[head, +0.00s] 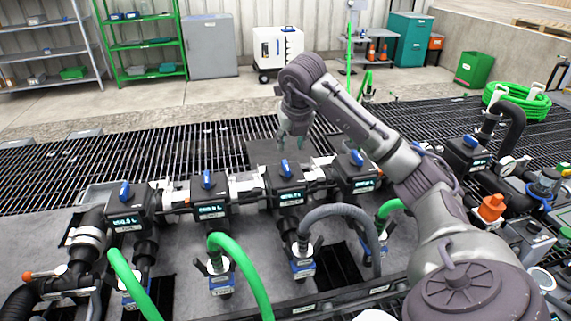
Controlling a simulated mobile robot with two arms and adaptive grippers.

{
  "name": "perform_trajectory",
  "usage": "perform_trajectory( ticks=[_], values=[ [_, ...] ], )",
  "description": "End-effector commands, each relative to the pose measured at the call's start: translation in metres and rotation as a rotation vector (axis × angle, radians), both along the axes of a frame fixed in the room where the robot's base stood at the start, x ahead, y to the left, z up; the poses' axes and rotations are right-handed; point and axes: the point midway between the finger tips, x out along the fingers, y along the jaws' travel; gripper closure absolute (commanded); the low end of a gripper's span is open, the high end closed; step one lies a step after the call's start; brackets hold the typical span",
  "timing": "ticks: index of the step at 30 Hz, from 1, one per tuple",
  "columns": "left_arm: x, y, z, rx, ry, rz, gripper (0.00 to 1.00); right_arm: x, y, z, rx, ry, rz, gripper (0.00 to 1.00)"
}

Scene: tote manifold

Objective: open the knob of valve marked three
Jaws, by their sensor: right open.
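A row of black valve boxes with blue knobs and small lit displays runs across the manifold. From left, the knobs are the first (124,190), the second (207,178), the third (285,167) and the fourth (357,157). A further valve with a blue knob (470,141) stands apart at the right. The display markings are too small to read surely, so I cannot tell which valve is marked three. My right gripper (290,141) is open, points down and hangs above and just behind the third knob, apparently apart from it. My left gripper is out of view.
Green hoses (240,262) and a grey hose (345,212) arch up in front of the valves. An orange knob (491,206) and fittings crowd the right side. Dark floor grating (190,155) lies behind the manifold. Shelves and cabinets stand far back.

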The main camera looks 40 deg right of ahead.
Motion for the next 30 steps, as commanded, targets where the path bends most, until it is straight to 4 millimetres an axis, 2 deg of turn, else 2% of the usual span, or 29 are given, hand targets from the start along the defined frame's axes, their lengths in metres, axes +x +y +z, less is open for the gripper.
perform_trajectory(
  ticks=[6,15,21,28,30],
  values=[
    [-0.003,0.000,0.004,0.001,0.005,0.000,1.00,0.016,-0.008,-0.046,0.005,0.004,0.001,0.59],
    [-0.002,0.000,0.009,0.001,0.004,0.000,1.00,0.033,-0.017,-0.090,0.004,0.000,0.002,0.59],
    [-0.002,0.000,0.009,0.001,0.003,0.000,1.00,0.036,-0.019,-0.099,0.002,-0.001,0.003,0.59],
    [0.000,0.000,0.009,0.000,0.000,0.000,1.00,0.037,-0.019,-0.100,0.001,-0.001,0.004,0.59],
    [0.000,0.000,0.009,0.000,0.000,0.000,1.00,0.036,-0.019,-0.100,0.001,-0.001,0.004,0.69]
  ],
)
